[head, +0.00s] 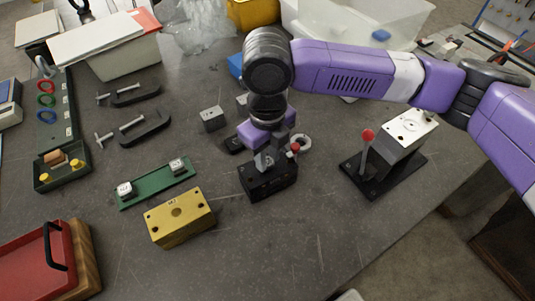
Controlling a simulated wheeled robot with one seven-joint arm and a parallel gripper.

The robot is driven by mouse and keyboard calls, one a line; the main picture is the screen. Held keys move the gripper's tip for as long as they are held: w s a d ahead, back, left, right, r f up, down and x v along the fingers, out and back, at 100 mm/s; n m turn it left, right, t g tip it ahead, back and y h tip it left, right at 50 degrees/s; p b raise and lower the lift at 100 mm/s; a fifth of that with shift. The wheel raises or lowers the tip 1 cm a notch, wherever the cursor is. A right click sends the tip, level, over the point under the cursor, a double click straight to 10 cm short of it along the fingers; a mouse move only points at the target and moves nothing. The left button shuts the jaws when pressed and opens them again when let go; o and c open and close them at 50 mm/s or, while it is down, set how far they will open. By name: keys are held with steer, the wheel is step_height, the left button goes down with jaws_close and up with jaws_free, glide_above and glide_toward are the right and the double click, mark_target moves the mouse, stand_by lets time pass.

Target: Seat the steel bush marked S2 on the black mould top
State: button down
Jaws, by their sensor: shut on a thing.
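The black mould top (277,189) is a dark block on the table near the middle of the head view, with holes in its upper face. My gripper (264,165) points down right over it, shut on a small steel piece that the fingers largely hide. I take this piece for the steel bush; no S2 mark is readable on it. Whether it touches the block or hangs just above it, I cannot tell. A green holder (150,186) to the left carries two steel pieces, one near each end (125,189) (177,165), with a bare stretch between them.
A brass block (181,218) stands close to the left of the black one. A red-knobbed lever and a grey ring (305,142) lie close behind it. A toggle fixture (385,165) stands at right. Steel cubes (212,118) and clamps (145,130) lie behind.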

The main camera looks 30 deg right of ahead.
steer(key=shift+f, duration=0.25)
stand_by(0.3)
steer(key=c, duration=1.1)
jaws_free()
steer(key=shift+o, duration=0.2)
steer(key=shift+r+b, duration=0.65)
steer(key=shift+r, duration=3.25)
